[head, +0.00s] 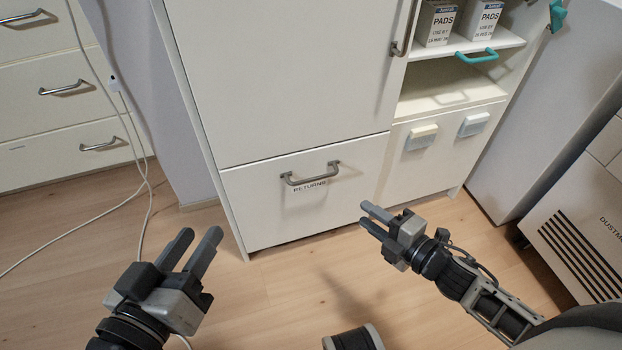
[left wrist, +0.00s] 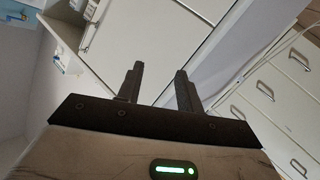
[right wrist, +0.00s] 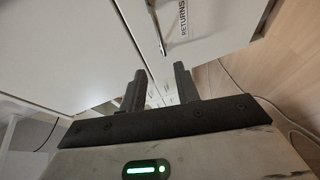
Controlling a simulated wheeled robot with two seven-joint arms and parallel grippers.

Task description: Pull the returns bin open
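The returns bin (head: 262,208) is a white drawer front low in the cabinet, with a grey bar handle (head: 310,177) above the label RETURNS. It looks shut, flush with the cabinet. In the right wrist view the RETURNS label (right wrist: 183,22) shows near the top. My left gripper (head: 195,245) is at lower left, apart from the bin, its two fingers parted and empty. My right gripper (head: 370,216) is in front of and right of the handle, apart from it, fingers parted with nothing between them. The fingers also show parted in the left wrist view (left wrist: 158,88).
A tall white door (head: 280,80) is above the bin. To the right are a shelf with PADS boxes (head: 437,24) and a teal handle (head: 477,57). A white drawer unit (head: 60,100) and a hanging cable (head: 128,125) are at left. Wooden floor (head: 290,290) lies clear before the bin.

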